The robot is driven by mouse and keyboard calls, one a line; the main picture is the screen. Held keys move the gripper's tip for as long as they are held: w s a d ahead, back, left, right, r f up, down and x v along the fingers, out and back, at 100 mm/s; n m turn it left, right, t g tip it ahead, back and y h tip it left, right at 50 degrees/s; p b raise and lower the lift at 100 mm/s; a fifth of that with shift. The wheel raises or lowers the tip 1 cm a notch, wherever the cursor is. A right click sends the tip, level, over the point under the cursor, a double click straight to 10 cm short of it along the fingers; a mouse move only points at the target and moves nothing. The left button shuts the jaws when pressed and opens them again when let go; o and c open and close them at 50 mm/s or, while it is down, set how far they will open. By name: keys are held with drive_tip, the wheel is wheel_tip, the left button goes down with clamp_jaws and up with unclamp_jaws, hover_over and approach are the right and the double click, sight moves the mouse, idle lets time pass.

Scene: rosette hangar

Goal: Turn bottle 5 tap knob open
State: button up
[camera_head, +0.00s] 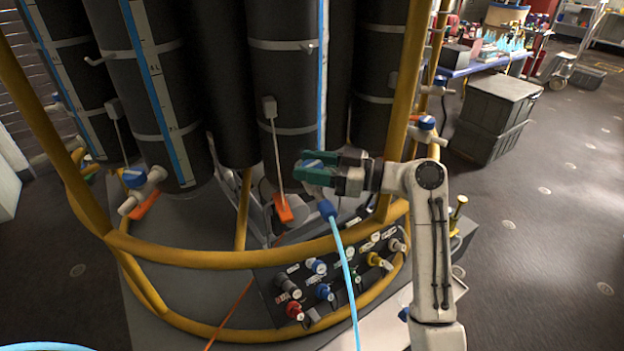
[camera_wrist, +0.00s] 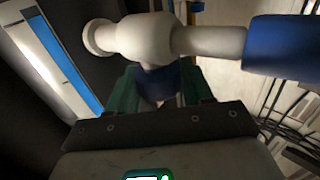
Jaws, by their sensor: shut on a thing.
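My gripper (camera_head: 318,167) is shut on the blue tap knob (camera_head: 312,163), with its green fingers on both sides of it. In the wrist view the dark blue knob (camera_wrist: 160,82) sits between the fingers, partly hidden. The white tap body (camera_wrist: 150,40) lies across the view just beyond the fingers. A blue fitting (camera_head: 326,209) with a light blue hose (camera_head: 346,265) hangs below the tap; the fitting also shows in the wrist view (camera_wrist: 285,47). The tap is in front of a tall black bottle (camera_head: 286,90) with a blue level strip. I can read no bottle number.
A yellow rail (camera_head: 200,258) curves around the bottles. A panel of coloured connectors (camera_head: 325,280) stands below my gripper. Other blue-knobbed taps (camera_head: 135,178) show at left and right (camera_head: 427,123). Dark crates (camera_head: 492,115) stand right; the floor beyond is open.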

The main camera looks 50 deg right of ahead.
drive_tip(key=shift+f+n+g+y+b, duration=0.1)
drive_tip(key=shift+n+g+y+b, duration=0.65)
drive_tip(key=shift+y, duration=0.35)
drive_tip(key=o, duration=1)
drive_tip(key=shift+c, duration=0.2)
drive_tip(key=shift+s+d, duration=0.1)
drive_tip(key=b+v, duration=0.2)
drive_tip(key=v, duration=0.8)
drive_tip(key=shift+s+d, duration=0.2)
